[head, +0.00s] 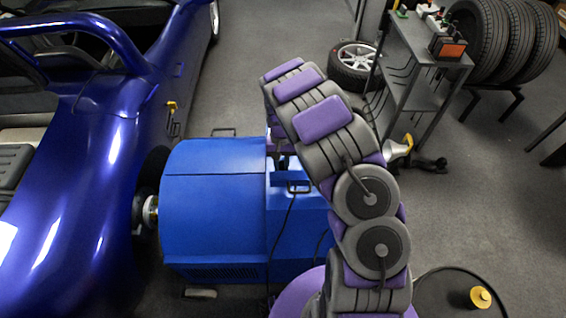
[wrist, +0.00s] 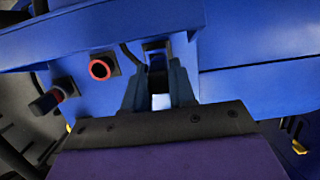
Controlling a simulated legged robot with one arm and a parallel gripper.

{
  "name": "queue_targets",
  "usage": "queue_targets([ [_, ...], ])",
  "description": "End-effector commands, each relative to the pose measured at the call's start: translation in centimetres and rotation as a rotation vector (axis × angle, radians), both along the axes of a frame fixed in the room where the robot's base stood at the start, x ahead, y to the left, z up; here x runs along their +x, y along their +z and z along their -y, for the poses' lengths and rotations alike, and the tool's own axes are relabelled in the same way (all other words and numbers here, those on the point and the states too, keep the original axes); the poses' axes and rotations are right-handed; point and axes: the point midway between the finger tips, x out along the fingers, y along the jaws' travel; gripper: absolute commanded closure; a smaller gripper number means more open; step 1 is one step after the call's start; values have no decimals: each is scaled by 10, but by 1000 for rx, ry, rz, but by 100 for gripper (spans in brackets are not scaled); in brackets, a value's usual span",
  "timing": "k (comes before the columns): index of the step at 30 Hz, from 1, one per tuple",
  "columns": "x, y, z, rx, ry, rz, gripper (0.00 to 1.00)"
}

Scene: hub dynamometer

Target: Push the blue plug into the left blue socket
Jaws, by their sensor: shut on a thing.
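In the wrist view my gripper (wrist: 159,72) points at the face of the blue dynamometer (wrist: 240,90). Its two grey fingers are closed around the blue plug, and a pale blue part of the plug (wrist: 161,102) shows between them. The plug lines up with a dark-framed socket (wrist: 155,46) just beyond the fingertips. The fingers hide most of the contact, so I cannot tell how deep the plug sits. In the head view my arm hides the gripper, plug and sockets; the dynamometer (head: 215,200) stands left of my arm.
A round red-rimmed socket (wrist: 103,67) and a dark plug with a red end (wrist: 46,101) are left of my gripper. A black cable runs close beside the fingers. In the head view a blue car (head: 105,150) stands left and a shelf cart (head: 425,75) upper right.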

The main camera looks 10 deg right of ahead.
Motion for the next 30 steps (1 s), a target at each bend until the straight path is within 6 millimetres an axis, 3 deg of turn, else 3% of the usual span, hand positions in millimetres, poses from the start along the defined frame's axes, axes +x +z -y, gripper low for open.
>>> queue_targets([
  [9,-1,0,6,6,-2,0,100],
  [30,-1,0,-3,2,0,-1,100],
])
